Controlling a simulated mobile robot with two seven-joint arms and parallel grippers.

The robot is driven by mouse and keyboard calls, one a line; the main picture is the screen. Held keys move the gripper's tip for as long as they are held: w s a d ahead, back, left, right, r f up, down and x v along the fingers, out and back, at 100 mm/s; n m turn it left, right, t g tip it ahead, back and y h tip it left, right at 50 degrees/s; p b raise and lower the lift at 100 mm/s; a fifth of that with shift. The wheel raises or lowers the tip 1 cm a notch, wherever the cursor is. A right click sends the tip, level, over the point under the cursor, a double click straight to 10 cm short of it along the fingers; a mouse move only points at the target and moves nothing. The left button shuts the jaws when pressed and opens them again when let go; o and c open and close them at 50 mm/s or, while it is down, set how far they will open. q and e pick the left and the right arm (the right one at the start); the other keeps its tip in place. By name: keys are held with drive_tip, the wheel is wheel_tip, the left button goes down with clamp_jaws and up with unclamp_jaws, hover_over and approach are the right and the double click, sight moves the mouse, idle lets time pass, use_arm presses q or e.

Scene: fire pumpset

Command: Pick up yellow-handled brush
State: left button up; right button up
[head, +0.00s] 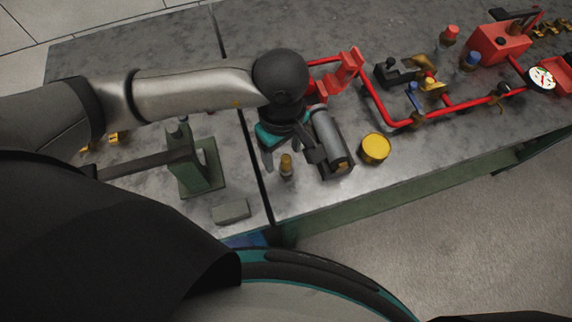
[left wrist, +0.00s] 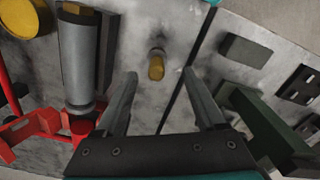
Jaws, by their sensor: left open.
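The yellow-handled brush (head: 286,167) stands upright on the metal bench top, near its front edge, with its amber-yellow end up. My left gripper (head: 289,156) is open and empty, pointing down just above and behind it. In the left wrist view the brush (left wrist: 156,67) shows ahead of the gap between the fingertips (left wrist: 160,73), apart from both fingers. My right gripper is not in view.
A grey cylinder (head: 328,138) lies close right of the gripper, with a yellow round can (head: 375,148) beyond it. A green stand (head: 192,165) and a grey block (head: 231,211) are to the left. Red piping (head: 373,103) runs behind.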

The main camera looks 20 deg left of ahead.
sight(286, 165)
use_arm(q)
drive_tip(key=shift+d+f, duration=0.15)
drive_tip(key=shift+f, duration=1.2)
drive_tip(key=shift+d+f, duration=0.15)
drive_tip(key=shift+f, duration=1.2)
clamp_jaws()
